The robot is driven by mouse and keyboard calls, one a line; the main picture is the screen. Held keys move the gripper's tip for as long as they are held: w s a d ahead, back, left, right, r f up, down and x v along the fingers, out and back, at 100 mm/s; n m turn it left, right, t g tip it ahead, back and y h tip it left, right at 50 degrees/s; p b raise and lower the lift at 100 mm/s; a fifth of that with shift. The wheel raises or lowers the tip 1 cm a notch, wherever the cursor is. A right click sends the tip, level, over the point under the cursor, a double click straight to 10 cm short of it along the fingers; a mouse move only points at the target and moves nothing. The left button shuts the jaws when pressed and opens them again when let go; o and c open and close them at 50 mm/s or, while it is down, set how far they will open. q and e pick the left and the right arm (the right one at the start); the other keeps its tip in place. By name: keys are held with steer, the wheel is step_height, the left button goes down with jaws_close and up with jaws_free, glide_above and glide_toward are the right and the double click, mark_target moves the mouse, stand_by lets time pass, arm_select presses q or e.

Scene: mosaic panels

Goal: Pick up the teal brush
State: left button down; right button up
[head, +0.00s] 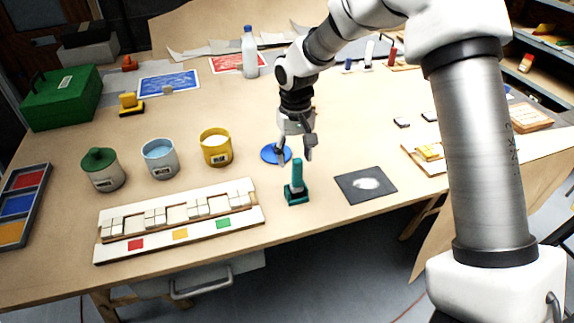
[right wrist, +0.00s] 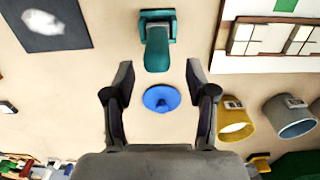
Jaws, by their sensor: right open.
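The teal brush (head: 297,183) stands upright on the table near its front edge, with its handle pointing up. It also shows in the right wrist view (right wrist: 157,48), at the top, beyond the fingertips. My right gripper (head: 296,156) is open and empty, behind and above the brush handle in the head view. In the right wrist view the open fingers (right wrist: 160,82) are spread apart with the brush ahead, outside the space between them. My left gripper is not in view.
A blue disc (head: 272,153) lies just behind the brush. A dark square mat (head: 365,184) with a pale patch is to the right. A white slotted panel (head: 180,247) and a yellow cup (head: 216,161) are to the left. Bare table surrounds the brush.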

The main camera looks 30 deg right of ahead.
mark_target(297, 186)
steer(key=s+f, duration=0.1)
steer(key=s+f+p, duration=0.1)
steer(key=f, duration=0.1)
steer(key=shift+s, duration=0.1)
steer(key=f, duration=0.1)
steer(key=w+f+p, duration=0.1)
steer(key=f, duration=0.1)
steer(key=shift+d+f, duration=0.1)
steer(key=shift+f, duration=0.05)
steer(key=shift+w+f, duration=0.1)
steer(key=shift+f, duration=0.15)
steer(key=shift+s+r, duration=0.15)
steer(key=shift+s, duration=0.1)
steer(key=shift+c, duration=1)
steer(key=shift+s+r, duration=0.1)
steer(key=c, duration=0.6)
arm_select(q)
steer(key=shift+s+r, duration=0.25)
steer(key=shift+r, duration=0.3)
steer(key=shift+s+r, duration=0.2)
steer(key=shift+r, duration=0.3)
arm_select(e)
jaws_close()
